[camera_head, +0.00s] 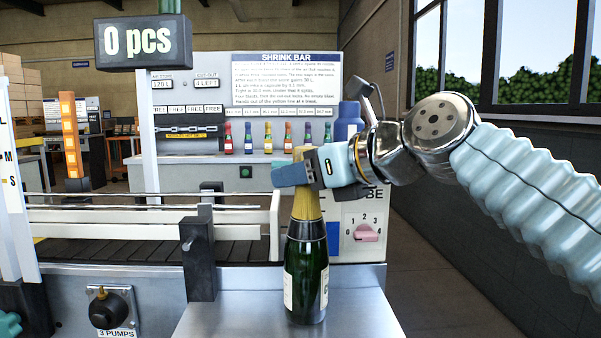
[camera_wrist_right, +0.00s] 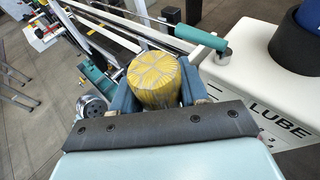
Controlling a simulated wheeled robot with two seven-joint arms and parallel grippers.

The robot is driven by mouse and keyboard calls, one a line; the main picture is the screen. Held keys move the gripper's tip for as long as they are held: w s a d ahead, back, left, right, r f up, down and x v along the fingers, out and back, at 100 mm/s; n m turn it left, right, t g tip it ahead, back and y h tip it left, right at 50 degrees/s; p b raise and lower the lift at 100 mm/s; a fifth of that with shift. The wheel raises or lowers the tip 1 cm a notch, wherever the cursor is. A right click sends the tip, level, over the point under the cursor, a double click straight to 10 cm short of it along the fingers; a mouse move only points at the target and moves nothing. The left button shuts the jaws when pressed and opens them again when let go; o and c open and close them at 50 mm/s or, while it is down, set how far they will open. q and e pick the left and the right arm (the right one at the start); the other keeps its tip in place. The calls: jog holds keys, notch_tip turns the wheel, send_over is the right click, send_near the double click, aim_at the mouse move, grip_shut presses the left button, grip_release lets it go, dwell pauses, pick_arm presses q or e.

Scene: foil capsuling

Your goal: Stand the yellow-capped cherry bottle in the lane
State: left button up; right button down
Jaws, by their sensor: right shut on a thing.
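The yellow-capped bottle (camera_head: 306,262) is dark green glass with a pale label and a long yellow foil cap. It is upright over the bare metal plate (camera_head: 235,318) at the front; I cannot tell whether its base touches it. My right gripper (camera_head: 304,172) is shut around the yellow cap near its top. In the right wrist view the round yellow cap top (camera_wrist_right: 153,76) sits between the blue fingers of my right gripper (camera_wrist_right: 155,92). The lane (camera_head: 120,251), a dark slatted belt between pale rails, lies left of and behind the bottle.
A dark post (camera_head: 198,255) stands just left of the bottle, by the lane's end. A white LUBE unit with a pink dial (camera_head: 367,233) is at the right. Several small coloured bottles (camera_head: 267,138) stand on the back shelf. A counter sign (camera_head: 143,41) reads 0 pcs.

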jog(key=shift+f, duration=0.1)
jog(key=c, duration=0.6)
grip_release()
jog(key=shift+s, duration=0.15)
jog(key=b+v, duration=0.4)
jog(key=v, duration=0.8)
jog(key=shift+r, duration=0.2)
